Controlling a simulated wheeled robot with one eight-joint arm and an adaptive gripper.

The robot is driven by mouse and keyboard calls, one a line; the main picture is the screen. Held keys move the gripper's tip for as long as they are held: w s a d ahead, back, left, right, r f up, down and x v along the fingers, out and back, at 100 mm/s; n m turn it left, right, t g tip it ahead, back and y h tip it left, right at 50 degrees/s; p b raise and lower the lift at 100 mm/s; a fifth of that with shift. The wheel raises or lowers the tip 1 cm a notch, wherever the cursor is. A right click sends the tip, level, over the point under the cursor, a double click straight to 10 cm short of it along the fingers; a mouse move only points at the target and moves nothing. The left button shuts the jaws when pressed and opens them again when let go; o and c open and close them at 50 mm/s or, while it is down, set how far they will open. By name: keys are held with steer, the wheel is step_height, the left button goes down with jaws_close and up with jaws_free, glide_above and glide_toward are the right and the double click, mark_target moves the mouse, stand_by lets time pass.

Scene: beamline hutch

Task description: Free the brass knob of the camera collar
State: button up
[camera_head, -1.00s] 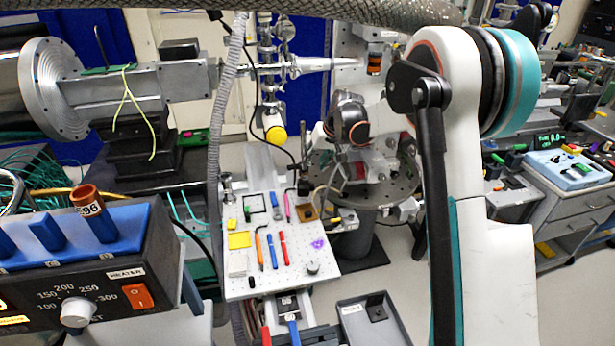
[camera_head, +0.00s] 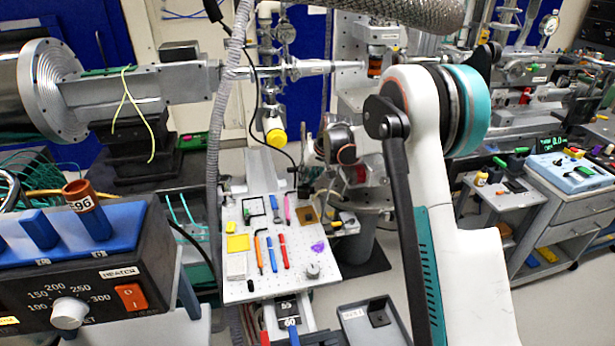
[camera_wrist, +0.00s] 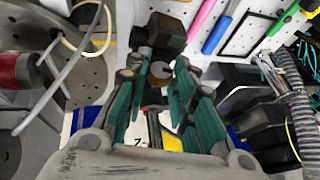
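In the wrist view my gripper (camera_wrist: 163,78) is open, with its two teal-sided fingers apart. A dark block (camera_wrist: 166,34), possibly the camera, lies just beyond the fingertips. A small round brass-coloured part (camera_wrist: 158,70) shows between the fingertips below that block. It may be the collar's knob, but it is partly hidden and I cannot tell whether a finger touches it. In the head view a small dark block (camera_head: 305,188) stands by the board's upper right corner. My wrist hides the area beside it, and my fingers cannot be made out there.
The white perforated board (camera_head: 262,288) holds pens, tools and a yellow pad (camera_head: 238,242). A heater box (camera_head: 120,290) stands at the front left. A grey hose (camera_head: 213,150) hangs left of the board. A grey tray (camera_head: 362,322) lies at the front.

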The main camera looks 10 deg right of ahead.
jaws_close()
steer(key=shift+a+h, duration=0.25)
steer(key=shift+h, duration=0.25)
steer(key=shift+n+h+p, duration=0.3)
steer(key=shift+h, duration=0.6)
steer(key=o, duration=0.8)
jaws_free()
steer(key=shift+c, duration=0.2)
steer(key=shift+r, duration=0.1)
steer(key=v, duration=1.2)
